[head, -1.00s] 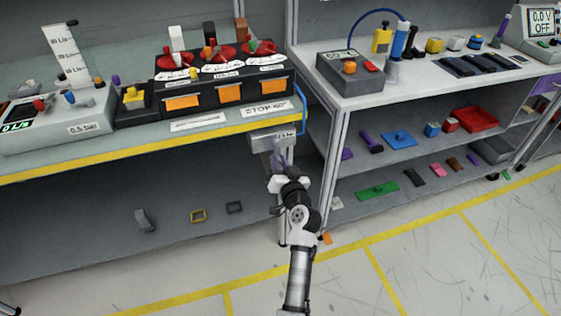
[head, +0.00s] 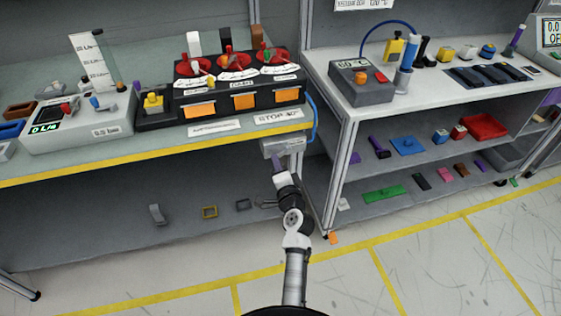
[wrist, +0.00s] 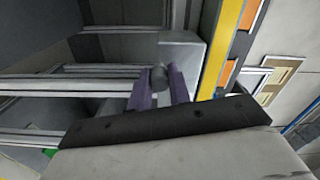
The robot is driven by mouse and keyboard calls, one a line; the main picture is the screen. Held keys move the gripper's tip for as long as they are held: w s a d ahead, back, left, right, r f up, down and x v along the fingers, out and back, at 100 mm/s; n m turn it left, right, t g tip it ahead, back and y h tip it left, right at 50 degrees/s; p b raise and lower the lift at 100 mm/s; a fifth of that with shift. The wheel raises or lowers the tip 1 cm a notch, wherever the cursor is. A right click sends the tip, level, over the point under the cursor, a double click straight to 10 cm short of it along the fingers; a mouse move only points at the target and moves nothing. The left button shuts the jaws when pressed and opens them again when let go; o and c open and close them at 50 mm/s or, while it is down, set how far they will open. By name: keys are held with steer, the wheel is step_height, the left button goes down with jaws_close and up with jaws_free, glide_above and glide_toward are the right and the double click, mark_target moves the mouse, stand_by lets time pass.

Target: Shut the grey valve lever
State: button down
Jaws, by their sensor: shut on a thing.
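A pale grey valve housing (head: 283,147) hangs under the front edge of the left bench, near its right end. It also shows in the wrist view (wrist: 186,50). My gripper (head: 277,162) is just below the housing. In the wrist view its purple fingers (wrist: 160,88) are closed around the grey valve lever (wrist: 158,74), whose rounded end shows between the fingertips beside the housing. The rest of the lever is hidden by the fingers, and its angle is hard to tell. In the head view the lever is too small and covered to make out.
The yellow bench edge (head: 140,163) runs just above my gripper. A blue hose (head: 313,120) hangs beside the housing. The right table's white leg (head: 333,190) stands close to the right of my arm. Floor in front is free.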

steer(key=m+p, duration=0.1)
steer(key=r+m+p, duration=0.2)
steer(key=m, duration=0.1)
steer(key=shift+s+a, duration=0.15)
steer(key=shift+a, duration=0.1)
steer(key=shift+r+m+p, duration=0.25)
steer(key=shift+m+p, duration=0.6)
steer(key=shift+m, duration=0.35)
steer(key=c, duration=1.3)
jaws_free()
steer(key=shift+a, duration=0.1)
